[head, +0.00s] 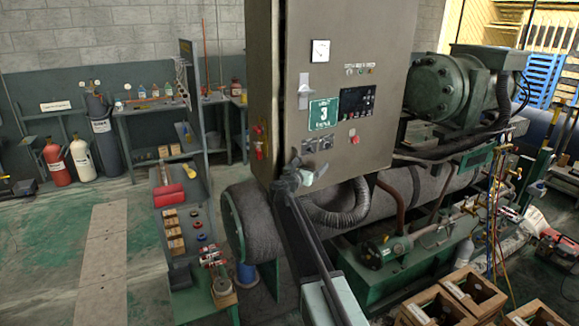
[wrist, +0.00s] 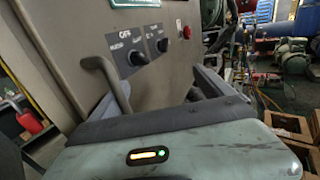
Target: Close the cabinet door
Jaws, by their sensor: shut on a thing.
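The cabinet door (head: 378,130) is a tall grey-brown panel with a gauge, a green label with a 3, a dark display and knobs. A dark gap shows along its left edge, beside the cabinet's side wall (head: 259,90). In the wrist view the door's lower face (wrist: 160,75) fills the upper middle. My gripper (head: 300,178) is at the door's lower left, shut on what looks like a dark curved door handle (wrist: 106,82). The exact contact is hidden behind my gripper's body.
A compressor (head: 445,85) and pipes stand right of and below the cabinet. A narrow table (head: 197,280) with small parts stands left of it. Wooden crates (head: 440,305) stand at the front right. The green floor (head: 40,240) at the left has free room.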

